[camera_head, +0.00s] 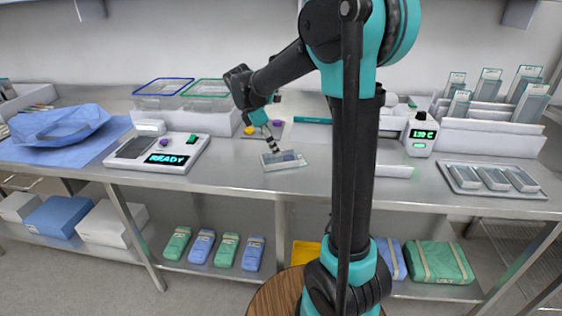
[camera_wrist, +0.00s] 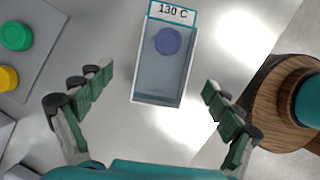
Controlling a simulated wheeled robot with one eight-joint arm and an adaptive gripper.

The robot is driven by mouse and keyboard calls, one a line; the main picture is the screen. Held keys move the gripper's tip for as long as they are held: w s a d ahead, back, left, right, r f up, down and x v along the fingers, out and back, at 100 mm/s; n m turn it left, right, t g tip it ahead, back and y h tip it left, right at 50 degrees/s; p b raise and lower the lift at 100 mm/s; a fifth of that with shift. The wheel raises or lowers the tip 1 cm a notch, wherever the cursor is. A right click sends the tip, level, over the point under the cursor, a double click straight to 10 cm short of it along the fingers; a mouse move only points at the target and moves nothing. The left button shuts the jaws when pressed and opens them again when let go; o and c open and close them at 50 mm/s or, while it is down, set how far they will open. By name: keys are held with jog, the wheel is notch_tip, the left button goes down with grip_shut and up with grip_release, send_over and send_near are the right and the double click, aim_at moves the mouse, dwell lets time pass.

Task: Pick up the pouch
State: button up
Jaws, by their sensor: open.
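The pouch (camera_head: 284,160) is a flat, clear grey rectangle lying near the front edge of the steel counter (camera_head: 220,172). In the wrist view the pouch (camera_wrist: 158,78) has a teal-edged label reading 130 C at its top and a blue round disc inside. My gripper (camera_head: 270,142) is above the pouch in the head view. In the wrist view my gripper (camera_wrist: 158,86) is open, with one finger to each side of the pouch and clear gaps between. Nothing is held.
A device (camera_head: 158,152) showing READY stands left of the pouch. Yellow and purple buttons (camera_head: 249,130) are behind it. Another device (camera_head: 420,134) reads 130 C at right, near a tray of pouches (camera_head: 487,178). Wrapped packs (camera_head: 228,249) lie on the shelf below.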

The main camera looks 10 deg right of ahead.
aim_at(281, 157)
jog(key=x, duration=0.3)
jog(key=shift+s+d+f, duration=0.2)
jog(key=shift+s+d, duration=0.05)
jog(key=shift+d, duration=0.1)
jog(key=shift+d+f, duration=0.2)
jog(key=shift+f, duration=0.4)
jog(key=shift+c, duration=0.3)
jog(key=c, duration=1.2)
jog(key=shift+r, duration=0.1)
jog(key=shift+c, duration=0.2)
